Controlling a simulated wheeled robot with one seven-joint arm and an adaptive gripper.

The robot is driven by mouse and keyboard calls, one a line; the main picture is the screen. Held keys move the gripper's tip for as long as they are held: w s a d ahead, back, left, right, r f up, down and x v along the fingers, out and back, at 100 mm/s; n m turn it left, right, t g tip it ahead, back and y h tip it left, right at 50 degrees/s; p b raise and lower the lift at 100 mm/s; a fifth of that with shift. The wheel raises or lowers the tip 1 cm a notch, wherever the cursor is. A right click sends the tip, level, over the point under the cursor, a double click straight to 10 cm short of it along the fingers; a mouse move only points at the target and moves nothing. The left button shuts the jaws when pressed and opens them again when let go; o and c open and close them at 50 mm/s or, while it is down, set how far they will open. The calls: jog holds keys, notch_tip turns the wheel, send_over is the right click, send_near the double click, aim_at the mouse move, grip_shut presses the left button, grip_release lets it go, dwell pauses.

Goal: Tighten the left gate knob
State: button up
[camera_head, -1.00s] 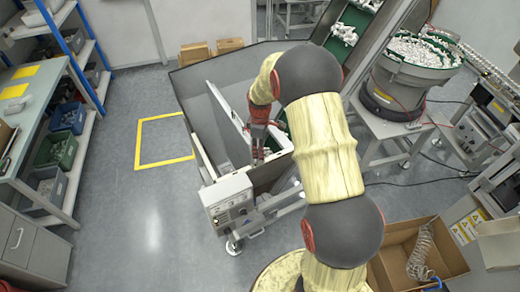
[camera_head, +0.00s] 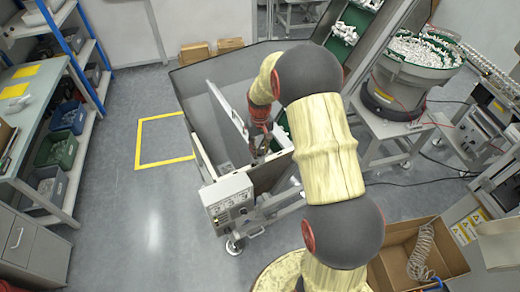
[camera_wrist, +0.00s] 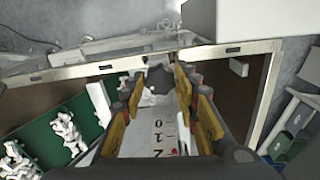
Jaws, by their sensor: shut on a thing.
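My gripper (camera_head: 259,148) reaches down into the grey hopper (camera_head: 190,84) at the white gate plate (camera_head: 232,112). In the wrist view my gripper (camera_wrist: 158,92) has its orange-padded fingers on both sides of a grey knob (camera_wrist: 158,78), shut on it. The knob is partly hidden by the fingers. In the head view the knob is hidden by the gripper and arm.
A control box (camera_head: 229,198) stands at the hopper's front corner. Green belt with white caps (camera_wrist: 62,135) lies left in the wrist view. A bowl feeder (camera_head: 412,75) and an open cardboard box (camera_head: 395,262) stand at the right. Floor at left is clear.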

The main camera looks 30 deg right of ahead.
aim_at(260, 151)
jog(key=shift+m, duration=1.1)
jog(key=shift+r, duration=0.1)
jog(key=o, duration=0.9)
notch_tip(260, 151, up, 12)
jog(key=shift+f, duration=0.1)
